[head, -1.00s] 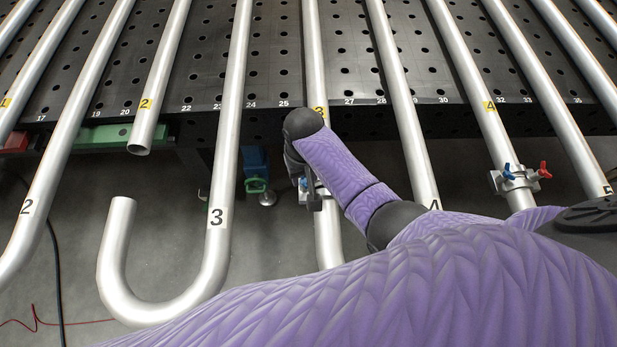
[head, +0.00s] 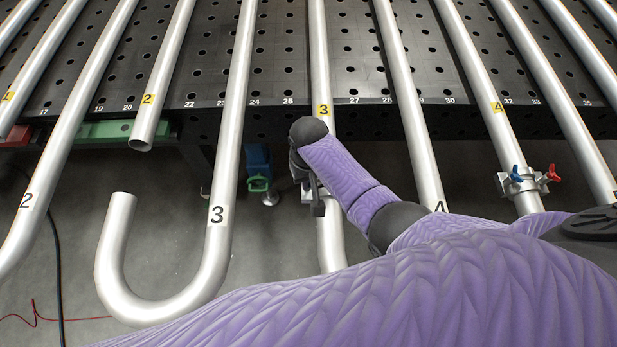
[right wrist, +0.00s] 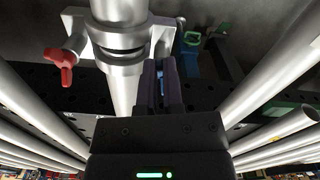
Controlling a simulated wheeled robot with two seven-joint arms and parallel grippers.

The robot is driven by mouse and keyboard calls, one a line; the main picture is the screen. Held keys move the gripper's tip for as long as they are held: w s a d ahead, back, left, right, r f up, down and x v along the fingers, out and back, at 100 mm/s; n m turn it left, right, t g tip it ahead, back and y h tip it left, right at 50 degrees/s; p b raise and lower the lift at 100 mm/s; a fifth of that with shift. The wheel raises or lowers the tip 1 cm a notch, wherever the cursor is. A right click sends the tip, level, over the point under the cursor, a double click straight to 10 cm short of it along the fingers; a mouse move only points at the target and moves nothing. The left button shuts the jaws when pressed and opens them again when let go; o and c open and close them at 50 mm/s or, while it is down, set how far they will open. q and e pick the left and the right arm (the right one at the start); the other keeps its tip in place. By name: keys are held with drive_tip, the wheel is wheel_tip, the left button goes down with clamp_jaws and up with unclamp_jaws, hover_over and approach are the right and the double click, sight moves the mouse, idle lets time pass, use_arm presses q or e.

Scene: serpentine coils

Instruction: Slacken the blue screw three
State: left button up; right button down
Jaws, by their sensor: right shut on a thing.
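The pipe with the yellow 3 label (head: 323,111) runs down the middle of the head view. Its metal clamp (head: 307,196) is mostly hidden behind my right gripper (head: 306,180). The right wrist view shows the clamp (right wrist: 118,52) around the pipe, with a red screw (right wrist: 61,66) on its left. On the right side, my right gripper (right wrist: 161,88) is shut on the blue screw three (right wrist: 161,73). Only a small piece of blue shows between the fingers. My left gripper is not in view.
The pipe with the yellow 4 label (head: 497,107) carries a clamp with a blue screw (head: 516,173) and a red screw (head: 553,173). A hooked pipe (head: 218,240) lies left of my right gripper. A blue and green tool (head: 258,168) hangs by the perforated table's edge (head: 262,127).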

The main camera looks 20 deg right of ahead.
drive_tip(key=n, duration=0.1)
drive_tip(key=n+p, duration=0.1)
drive_tip(key=shift+d+r+n, duration=0.15)
drive_tip(key=shift+d+n, duration=0.05)
drive_tip(key=shift+n, duration=0.1)
drive_tip(key=n, duration=0.1)
drive_tip(key=n+p, duration=0.1)
drive_tip(key=n, duration=0.1)
drive_tip(key=shift+w+d+n, duration=0.15)
drive_tip(key=shift+d+n, duration=0.1)
drive_tip(key=shift+n, duration=0.05)
drive_tip(key=n, duration=0.5)
drive_tip(key=w+n, duration=0.1)
drive_tip(key=n, duration=0.5)
drive_tip(key=n+b, duration=0.1)
drive_tip(key=n, duration=0.4)
drive_tip(key=shift+w+d+f, duration=0.25)
drive_tip(key=shift+w+d, duration=0.05)
drive_tip(key=shift+w, duration=0.1)
drive_tip(key=n, duration=0.2)
drive_tip(key=n+b, duration=0.1)
drive_tip(key=n, duration=0.2)
drive_tip(key=shift+w+a+n+b, duration=0.2)
drive_tip(key=shift+w+n+b, duration=0.1)
drive_tip(key=shift+a+n+b, duration=0.15)
drive_tip(key=shift+n+b, duration=0.25)
drive_tip(key=shift+n, duration=1)
